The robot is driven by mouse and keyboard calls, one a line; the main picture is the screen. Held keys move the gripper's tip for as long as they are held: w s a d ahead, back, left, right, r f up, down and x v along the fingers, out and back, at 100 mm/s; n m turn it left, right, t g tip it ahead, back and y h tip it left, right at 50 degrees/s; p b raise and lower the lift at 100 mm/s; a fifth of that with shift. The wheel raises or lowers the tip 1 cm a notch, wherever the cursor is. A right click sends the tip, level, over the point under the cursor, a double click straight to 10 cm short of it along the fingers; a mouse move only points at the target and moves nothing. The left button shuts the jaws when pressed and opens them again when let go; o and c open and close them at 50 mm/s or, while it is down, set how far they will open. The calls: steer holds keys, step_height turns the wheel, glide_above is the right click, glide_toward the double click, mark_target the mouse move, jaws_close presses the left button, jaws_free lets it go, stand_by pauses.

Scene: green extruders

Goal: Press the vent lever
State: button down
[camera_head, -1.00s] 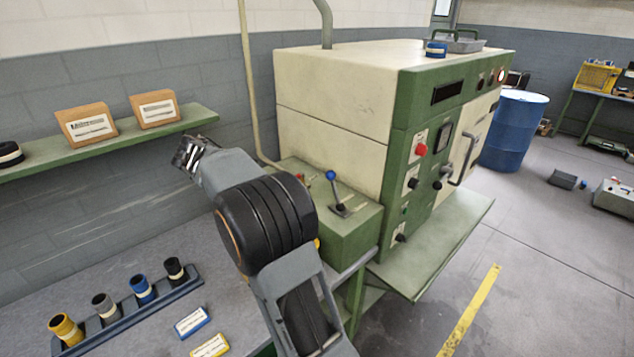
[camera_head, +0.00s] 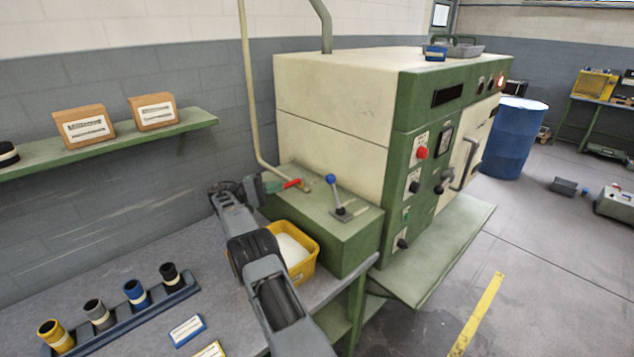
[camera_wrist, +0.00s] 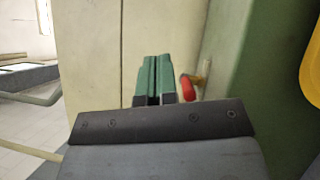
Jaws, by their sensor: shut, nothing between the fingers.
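A lever with a red handle (camera_head: 291,184) sticks out on top of the low green box beside the cream machine. It also shows in the wrist view (camera_wrist: 188,88), just right of my fingers. A second lever with a blue ball knob (camera_head: 331,179) stands on the same box, further right. I cannot tell from any label which one is the vent lever. My gripper (camera_head: 273,187) is shut and empty, its green fingers close to the left of the red handle. In the wrist view the fingertips (camera_wrist: 152,62) are together; contact with the red handle cannot be made out.
A yellow bin (camera_head: 309,262) with white contents stands in front of the green box (camera_head: 352,236). A pipe (camera_head: 246,100) runs down behind my gripper. A rack (camera_head: 112,322) of several colored cups lies on the bench at left. A shelf (camera_head: 185,122) holds two cartons.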

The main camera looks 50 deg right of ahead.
mark_target(335, 194)
steer(key=p+x, duration=0.2)
steer(key=x, duration=0.7)
steer(key=shift+s+d+r+p, duration=0.15)
steer(key=shift+r+p, duration=0.1)
steer(key=shift+p, duration=0.15)
steer(key=shift+s+d+r+p, duration=0.1)
steer(key=shift+s+d+p, duration=0.15)
steer(key=shift+s, duration=0.35)
steer(key=shift+s+d+r+p, duration=0.15)
steer(key=shift+s+p, duration=0.1)
steer(key=shift+s, duration=0.3)
steer(key=shift+s+d+r+p, duration=0.1)
steer(key=shift+s+p, duration=0.2)
steer(key=shift+s, duration=0.6)
steer(key=shift+s+d+b, duration=0.1)
steer(key=shift+s+b, duration=0.05)
steer(key=shift+b, duration=0.15)
